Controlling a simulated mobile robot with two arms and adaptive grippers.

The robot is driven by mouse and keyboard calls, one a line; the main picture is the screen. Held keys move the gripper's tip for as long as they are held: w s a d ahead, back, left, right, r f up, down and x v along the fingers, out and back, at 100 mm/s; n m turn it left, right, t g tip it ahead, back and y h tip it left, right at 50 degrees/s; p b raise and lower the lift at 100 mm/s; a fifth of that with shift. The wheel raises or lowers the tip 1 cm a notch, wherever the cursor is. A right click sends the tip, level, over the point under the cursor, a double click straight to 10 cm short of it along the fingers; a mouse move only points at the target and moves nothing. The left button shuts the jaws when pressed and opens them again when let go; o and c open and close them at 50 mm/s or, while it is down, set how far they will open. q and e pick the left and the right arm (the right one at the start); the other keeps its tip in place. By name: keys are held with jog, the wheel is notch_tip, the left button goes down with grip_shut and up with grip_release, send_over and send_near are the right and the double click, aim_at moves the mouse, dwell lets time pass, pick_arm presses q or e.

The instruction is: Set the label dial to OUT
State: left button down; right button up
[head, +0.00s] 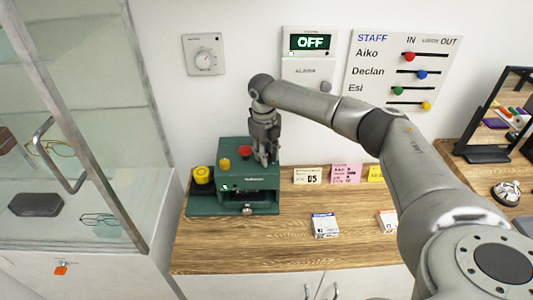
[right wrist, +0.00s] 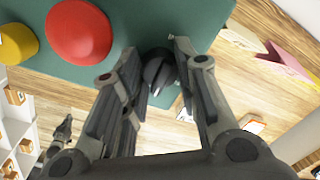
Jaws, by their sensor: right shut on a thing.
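A dark green label machine (head: 245,181) stands on the wooden counter against the wall. Its red button (head: 246,152) and a yellow knob (head: 225,164) are on top; a larger yellow button (head: 203,174) is at its left. My right gripper (head: 264,158) points down at the machine's right top corner. In the right wrist view a dark round dial (right wrist: 158,74) sits between its fingers (right wrist: 158,62), and they are shut on it. The dial is hidden by the gripper in the head view. I cannot read its setting. My left gripper is not seen.
A glass cabinet (head: 75,120) stands at the left. Wall items include a grey dial (head: 204,55), an OFF sign (head: 310,42) and a STAFF board (head: 401,70) with sliders. Small cards (head: 345,173) and a white box (head: 325,224) are on the counter; its front middle is clear.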

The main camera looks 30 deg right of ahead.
jog(key=n+b, duration=0.1)
jog(key=n, duration=0.1)
jog(key=shift+n, duration=0.3)
jog(key=n+b, duration=0.1)
jog(key=n, duration=0.1)
jog(key=shift+n, duration=0.4)
jog(key=n+b, duration=0.1)
jog(key=n, duration=0.2)
jog(key=shift+d+n, duration=0.1)
jog(key=shift+n, duration=0.2)
jog(key=n+b, duration=0.1)
jog(key=n, duration=0.2)
jog(key=shift+n+t, duration=0.3)
jog(key=n+b, duration=0.1)
jog(key=n, duration=0.4)
jog(key=shift+d+y, duration=0.1)
jog(key=shift+y, duration=0.2)
jog(key=shift+c, duration=0.2)
jog(key=n+b, duration=0.1)
jog(key=n, duration=0.4)
jog(key=shift+w+r+n, duration=0.1)
jog(key=shift+n, duration=0.2)
jog(key=o, duration=0.8)
